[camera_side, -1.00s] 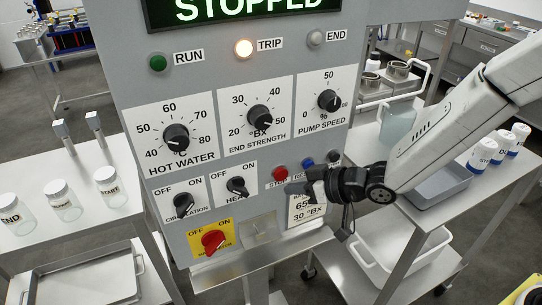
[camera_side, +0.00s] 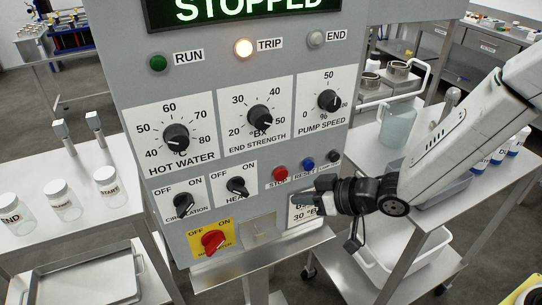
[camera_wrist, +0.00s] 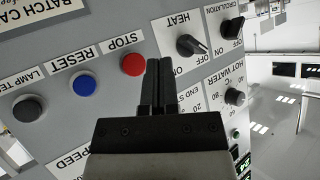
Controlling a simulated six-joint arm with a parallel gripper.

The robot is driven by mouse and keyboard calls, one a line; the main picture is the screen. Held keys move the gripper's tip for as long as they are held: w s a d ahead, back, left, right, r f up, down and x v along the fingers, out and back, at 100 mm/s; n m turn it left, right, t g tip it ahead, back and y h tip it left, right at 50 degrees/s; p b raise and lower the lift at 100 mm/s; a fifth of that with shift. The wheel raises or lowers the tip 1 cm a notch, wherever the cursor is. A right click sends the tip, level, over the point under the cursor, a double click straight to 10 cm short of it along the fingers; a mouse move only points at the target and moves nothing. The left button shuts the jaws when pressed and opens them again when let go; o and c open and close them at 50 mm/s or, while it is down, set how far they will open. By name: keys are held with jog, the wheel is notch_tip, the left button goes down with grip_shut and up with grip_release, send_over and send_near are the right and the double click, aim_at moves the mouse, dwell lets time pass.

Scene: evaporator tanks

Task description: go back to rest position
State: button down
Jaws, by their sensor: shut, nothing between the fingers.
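My gripper (camera_side: 307,192) is shut and empty in front of the lower right of the grey control panel (camera_side: 205,100), just below the push buttons. In the wrist view my gripper (camera_wrist: 161,64) shows its two fingers together, with the tips near the red stop button (camera_wrist: 132,64). The blue reset button (camera_wrist: 83,84) and the dark lamp test button (camera_wrist: 28,108) are in the same row. In the side view the red button (camera_side: 280,173) and blue button (camera_side: 308,163) are both uncovered. My gripper partly hides a card at the panel's lower right.
The panel display (camera_side: 258,8) reads STOPPED and the trip lamp (camera_side: 243,48) is lit. A red main switch (camera_side: 213,241) is at the panel's bottom. Labelled jars (camera_side: 63,200) stand on the left bench. A clear jug (camera_side: 397,125) stands on the right cart, behind my arm.

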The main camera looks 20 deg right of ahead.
jog(key=shift+d, duration=0.1)
jog(key=s+d+m+g+h, duration=0.2)
jog(key=d+h, duration=0.3)
jog(key=d, duration=0.8)
jog(key=s+d+f+m+g+h, duration=0.1)
jog(key=s+d+m+g+h, duration=0.1)
jog(key=s+d+g, duration=0.3)
jog(key=s+d, duration=0.4)
jog(key=s, duration=0.1)
jog(key=shift+d+m+h, duration=0.15)
jog(key=shift+m+h, duration=0.15)
jog(key=shift+m, duration=0.1)
